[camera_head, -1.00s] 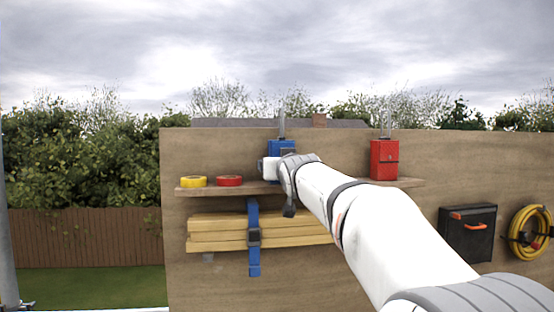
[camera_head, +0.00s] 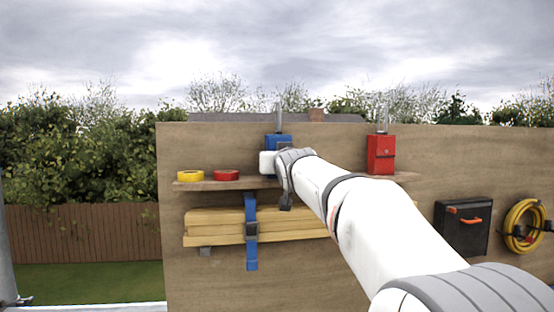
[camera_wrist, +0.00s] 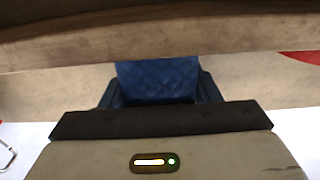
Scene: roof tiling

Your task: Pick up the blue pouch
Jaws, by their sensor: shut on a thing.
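The blue pouch (camera_head: 279,140) is upright at the shelf on the board, with a grey metal piece standing out of its top. My gripper (camera_head: 284,158) is in front of it and hides its lower part. In the wrist view the blue quilted face of the pouch (camera_wrist: 157,80) sits between the two dark fingers of my gripper (camera_wrist: 155,92), which are shut on it. I cannot tell whether the pouch still touches the shelf.
The wooden shelf (camera_head: 222,184) also holds a yellow tape roll (camera_head: 190,176), a red tape roll (camera_head: 227,175) and a red pouch (camera_head: 381,155). Below hang strapped timber battens (camera_head: 215,226), a black box (camera_head: 462,228) and a coiled yellow hose (camera_head: 523,226).

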